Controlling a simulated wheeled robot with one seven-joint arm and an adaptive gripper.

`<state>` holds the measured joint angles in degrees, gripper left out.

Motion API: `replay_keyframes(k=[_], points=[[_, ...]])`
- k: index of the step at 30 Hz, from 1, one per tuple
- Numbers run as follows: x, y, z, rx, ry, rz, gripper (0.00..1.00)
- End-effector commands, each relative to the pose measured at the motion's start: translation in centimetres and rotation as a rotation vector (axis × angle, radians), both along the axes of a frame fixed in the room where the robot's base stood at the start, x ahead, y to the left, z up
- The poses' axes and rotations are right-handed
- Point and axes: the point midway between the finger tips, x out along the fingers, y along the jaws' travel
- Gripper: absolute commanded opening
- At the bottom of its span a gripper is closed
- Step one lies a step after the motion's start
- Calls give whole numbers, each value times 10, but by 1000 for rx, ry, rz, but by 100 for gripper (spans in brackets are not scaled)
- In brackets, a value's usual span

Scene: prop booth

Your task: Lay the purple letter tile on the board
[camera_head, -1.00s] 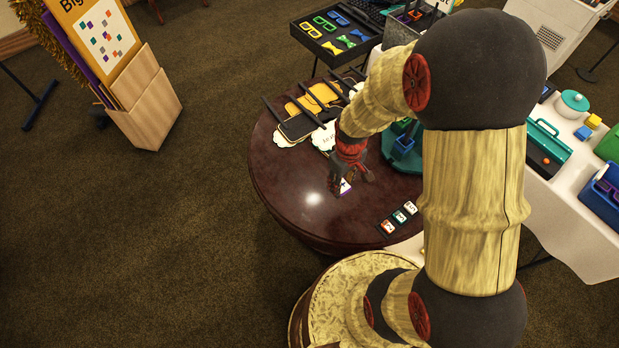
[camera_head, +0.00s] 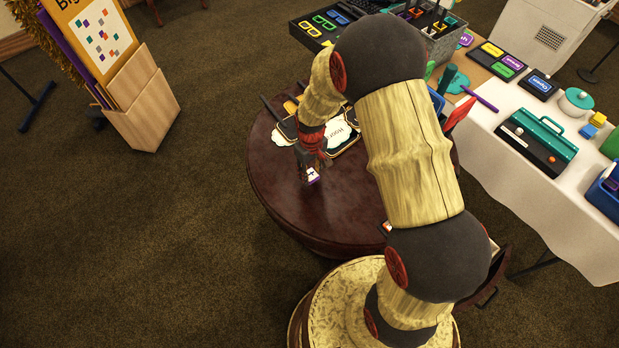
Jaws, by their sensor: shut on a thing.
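The purple letter tile (camera_head: 313,177), with a white face, is at the tip of my gripper (camera_head: 311,170). My gripper is shut on it over the left part of the round dark-red table. I cannot tell how high the tile is above the tabletop. The board (camera_head: 383,229) is a dark strip near the table's front right edge. Only its left end with part of an orange and white tile shows; my arm hides the rest.
The round table (camera_head: 275,200) is bare to the left and in front of my gripper. Cloud-shaped signs (camera_head: 340,135) lie behind it. A sign stand (camera_head: 140,110) stands at the left.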

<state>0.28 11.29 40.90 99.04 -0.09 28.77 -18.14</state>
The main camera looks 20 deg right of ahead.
Motion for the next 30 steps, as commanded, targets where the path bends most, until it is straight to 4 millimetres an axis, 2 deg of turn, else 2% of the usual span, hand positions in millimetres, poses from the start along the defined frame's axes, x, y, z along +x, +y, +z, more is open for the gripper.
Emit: replay_keyframes(k=[8,20,21,30], points=[[5,3,-37,0,1,0,18],[5,3,-41,0,1,0,18],[5,3,-41,0,1,0,37],[5,3,-40,0,1,0,54]])
